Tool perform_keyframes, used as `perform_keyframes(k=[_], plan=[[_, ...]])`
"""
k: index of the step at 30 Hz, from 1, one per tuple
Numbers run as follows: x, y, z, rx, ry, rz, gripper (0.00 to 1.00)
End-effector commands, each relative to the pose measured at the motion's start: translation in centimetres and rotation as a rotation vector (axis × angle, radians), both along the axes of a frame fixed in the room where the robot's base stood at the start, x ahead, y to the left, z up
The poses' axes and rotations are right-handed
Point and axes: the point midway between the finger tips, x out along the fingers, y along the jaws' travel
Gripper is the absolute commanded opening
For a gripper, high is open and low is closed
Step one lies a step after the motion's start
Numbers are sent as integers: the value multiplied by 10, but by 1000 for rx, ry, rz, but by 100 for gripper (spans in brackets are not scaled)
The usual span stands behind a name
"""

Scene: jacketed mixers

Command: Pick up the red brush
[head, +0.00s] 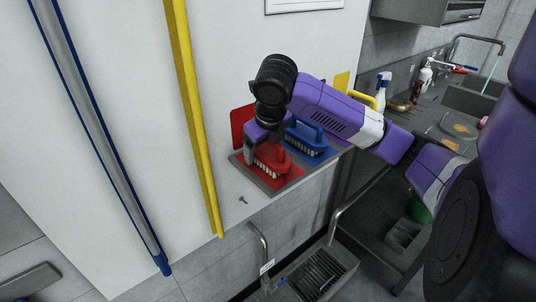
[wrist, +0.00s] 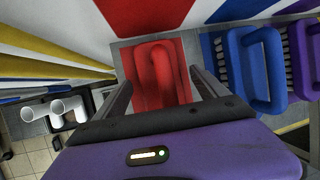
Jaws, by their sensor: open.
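The red brush (head: 270,162) has a loop handle and pale bristles. It sits on a red patch of a grey wall shelf (head: 278,188). In the wrist view the red brush (wrist: 157,72) lies straight ahead, with its handle between my two fingers. My gripper (wrist: 160,95) is open, with one finger to each side of the brush. In the head view my gripper (head: 250,148) is at the brush's left end and partly hides it. I cannot tell whether the fingers touch the brush.
A blue brush (head: 307,138) stands right beside the red one; a purple brush (wrist: 306,50) is beyond it. A yellow pole (head: 190,115) and a blue pole (head: 98,130) are on the wall to the left. A sink counter (head: 440,125) with bottles is at right.

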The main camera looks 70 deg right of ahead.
Motion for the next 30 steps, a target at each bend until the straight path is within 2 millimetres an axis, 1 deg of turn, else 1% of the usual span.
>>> perform_keyframes(k=[5, 8, 9, 11, 12, 14, 15, 16, 17, 25, 30], plan=[[0, 0, 0, -1, -1, 0, 83], [0, 0, 0, -1, -1, 0, 65], [0, 0, 0, -1, -1, 0, 58], [0, 0, 0, -1, -1, 0, 46], [0, 0, 0, -1, -1, 0, 38], [0, 0, 0, -1, -1, 0, 26], [0, 0, 0, -1, -1, 0, 18], [0, 0, 0, -1, -1, 0, 12], [0, 0, 1, -1, -1, 0, 10], [0, 0, 2, -2, -1, 0, 10], [1, -1, 13, -3, -3, 1, 10]])
